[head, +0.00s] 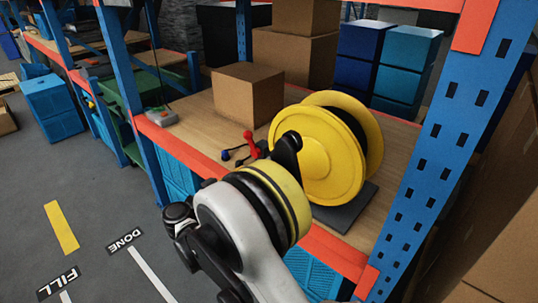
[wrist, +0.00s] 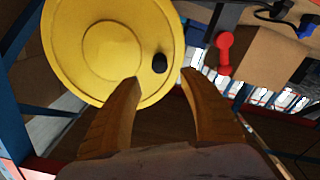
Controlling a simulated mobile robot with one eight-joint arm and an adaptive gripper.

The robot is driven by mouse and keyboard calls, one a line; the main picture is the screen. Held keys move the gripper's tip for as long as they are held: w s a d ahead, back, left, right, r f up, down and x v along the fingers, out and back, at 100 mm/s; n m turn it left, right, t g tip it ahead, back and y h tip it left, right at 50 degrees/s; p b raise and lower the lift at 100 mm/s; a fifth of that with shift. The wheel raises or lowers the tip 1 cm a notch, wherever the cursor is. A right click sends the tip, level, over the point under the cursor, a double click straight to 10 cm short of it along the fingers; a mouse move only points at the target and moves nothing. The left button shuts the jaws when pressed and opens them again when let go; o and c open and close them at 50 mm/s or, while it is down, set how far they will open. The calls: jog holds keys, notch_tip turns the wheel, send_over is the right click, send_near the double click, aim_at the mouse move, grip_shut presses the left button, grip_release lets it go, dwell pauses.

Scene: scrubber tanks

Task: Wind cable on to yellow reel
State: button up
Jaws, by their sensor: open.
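The yellow reel (head: 318,158) stands upright on a dark base plate (head: 345,212) on the wooden shelf. Dark cable (head: 350,122) shows between its two flanges. In the wrist view the reel's round yellow face (wrist: 95,50) fills the upper left, with a black knob (wrist: 160,62) off-centre near its rim. My gripper (wrist: 161,77) is open, its two brown fingers pointing at the reel face. The knob appears between the fingertips, a little beyond them; contact cannot be told. In the head view my arm hides the fingers.
A red handle-like piece (head: 250,144) and dark cable ends (head: 234,153) lie left of the reel. A cardboard box (head: 248,95) stands behind, with blue bins (head: 405,62) at the back. A blue post (head: 440,150) rises at right; an orange beam (head: 185,153) edges the shelf.

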jog(key=b+x, duration=0.3)
jog(key=x, duration=0.7)
jog(key=shift+w+d, duration=0.25)
jog(key=shift+d, duration=0.05)
grip_shut()
